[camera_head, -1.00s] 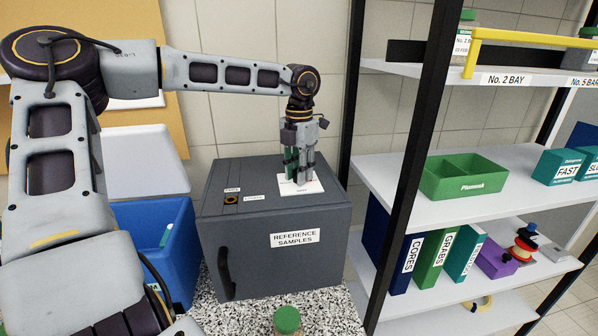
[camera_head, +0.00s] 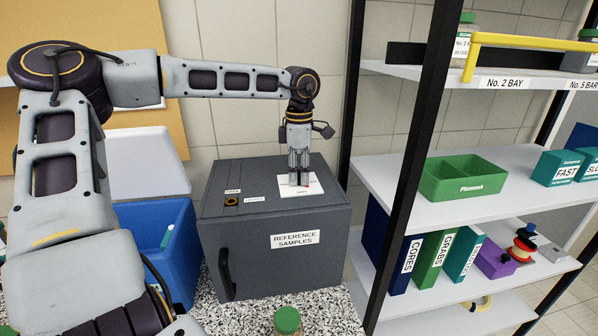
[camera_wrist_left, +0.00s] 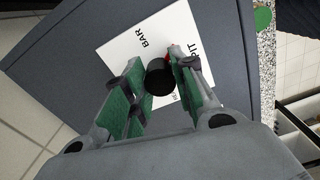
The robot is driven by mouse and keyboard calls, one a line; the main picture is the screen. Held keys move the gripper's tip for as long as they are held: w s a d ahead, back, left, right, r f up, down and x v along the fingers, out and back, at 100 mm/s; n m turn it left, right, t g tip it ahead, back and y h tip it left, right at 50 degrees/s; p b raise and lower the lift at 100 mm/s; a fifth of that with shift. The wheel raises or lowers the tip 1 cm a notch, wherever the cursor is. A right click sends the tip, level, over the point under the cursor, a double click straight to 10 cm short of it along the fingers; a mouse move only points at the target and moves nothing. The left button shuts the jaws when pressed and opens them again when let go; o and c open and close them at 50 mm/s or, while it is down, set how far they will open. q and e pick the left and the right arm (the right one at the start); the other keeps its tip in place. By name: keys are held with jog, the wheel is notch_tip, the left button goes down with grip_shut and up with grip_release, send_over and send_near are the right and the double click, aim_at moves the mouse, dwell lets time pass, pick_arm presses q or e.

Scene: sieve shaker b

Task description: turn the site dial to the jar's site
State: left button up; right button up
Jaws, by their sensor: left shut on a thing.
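The site dial is a round black knob (camera_wrist_left: 160,77) on a white card (camera_wrist_left: 126,52), with a red mark beside it. The card lies on top of the grey reference samples cabinet (camera_head: 232,272) and reads "BAR" and "PIT"; other lettering is partly covered. My left gripper (camera_head: 299,181) points down over the card and is shut on the dial; its green-padded fingers (camera_wrist_left: 158,88) flank the knob in the left wrist view. In the head view the fingers hide the knob. A jar with a green lid (camera_head: 287,320) stands on the speckled counter in front. My right gripper is out of view.
A shelf unit with a black post (camera_head: 408,150) stands close on the right. It holds a green tray (camera_head: 462,178), binders and jars on top behind a yellow bar (camera_head: 530,38). A blue bin (camera_head: 180,250) stands left of the cabinet.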

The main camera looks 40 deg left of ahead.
pick_arm(q)
jog(key=m, duration=0.5)
jog(key=shift+s+f+m+p, duration=0.1)
jog(key=shift+m+p, duration=0.2)
jog(key=shift+p, duration=0.1)
jog(key=m, duration=0.5)
jog(key=shift+m+p, duration=0.3)
jog(key=shift+p, duration=0.05)
jog(key=m, duration=0.3)
jog(key=m+p, duration=0.1)
jog(key=m, duration=0.7)
jog(key=shift+m+p, duration=0.35)
jog(key=shift+m, duration=0.95)
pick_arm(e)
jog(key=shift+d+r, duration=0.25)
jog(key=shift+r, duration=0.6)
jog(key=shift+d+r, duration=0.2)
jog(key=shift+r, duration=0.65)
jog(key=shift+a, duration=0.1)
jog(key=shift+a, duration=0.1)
